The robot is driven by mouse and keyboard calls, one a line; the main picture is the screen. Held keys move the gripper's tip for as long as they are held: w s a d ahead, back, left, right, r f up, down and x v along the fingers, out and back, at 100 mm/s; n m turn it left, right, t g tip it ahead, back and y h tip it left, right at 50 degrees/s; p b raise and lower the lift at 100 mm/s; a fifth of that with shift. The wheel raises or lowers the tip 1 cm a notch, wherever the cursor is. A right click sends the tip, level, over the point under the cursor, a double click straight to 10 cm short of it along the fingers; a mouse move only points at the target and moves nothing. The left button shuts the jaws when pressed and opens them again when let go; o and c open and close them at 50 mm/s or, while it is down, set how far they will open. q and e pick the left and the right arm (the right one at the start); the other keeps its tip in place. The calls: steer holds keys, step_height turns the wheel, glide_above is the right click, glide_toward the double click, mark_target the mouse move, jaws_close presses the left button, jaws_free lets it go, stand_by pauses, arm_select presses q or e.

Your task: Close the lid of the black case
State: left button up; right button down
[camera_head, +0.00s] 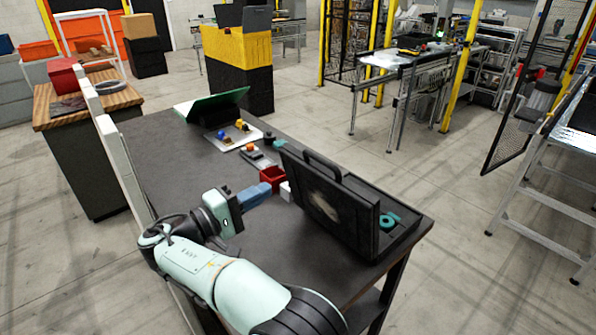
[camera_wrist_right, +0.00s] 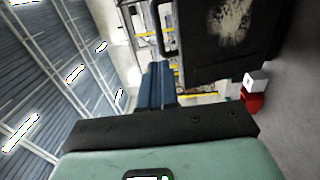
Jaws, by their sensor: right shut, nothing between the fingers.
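The black case stands at the right end of the dark table. Its lid (camera_head: 308,187) is raised nearly upright, with a handle on its top edge and a pale worn patch on the face toward me. The case base (camera_head: 404,232) extends to the right behind the lid; a teal ring-shaped thing shows in it, and the rest is partly hidden. The lid also shows in the right wrist view (camera_wrist_right: 205,62). My right gripper (camera_head: 268,187) has its blue fingers shut and empty, left of the lid, apart from it in the head view. My left gripper is not in view.
A red bin (camera_head: 272,178) and a white block (camera_head: 286,191) sit between the gripper and the lid. Further back are a tray (camera_head: 233,143) with small parts and a green open-lidded thing (camera_head: 213,104). The table's near surface (camera_head: 285,240) is clear.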

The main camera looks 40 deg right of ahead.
mark_target(317, 161)
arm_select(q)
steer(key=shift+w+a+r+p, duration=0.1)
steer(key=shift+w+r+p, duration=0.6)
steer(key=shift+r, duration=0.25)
arm_select(e)
steer(key=d, duration=0.9)
steer(key=w+d+r, duration=0.1)
steer(key=d, duration=0.3)
steer(key=shift+d, duration=0.2)
steer(key=shift+d, duration=0.1)
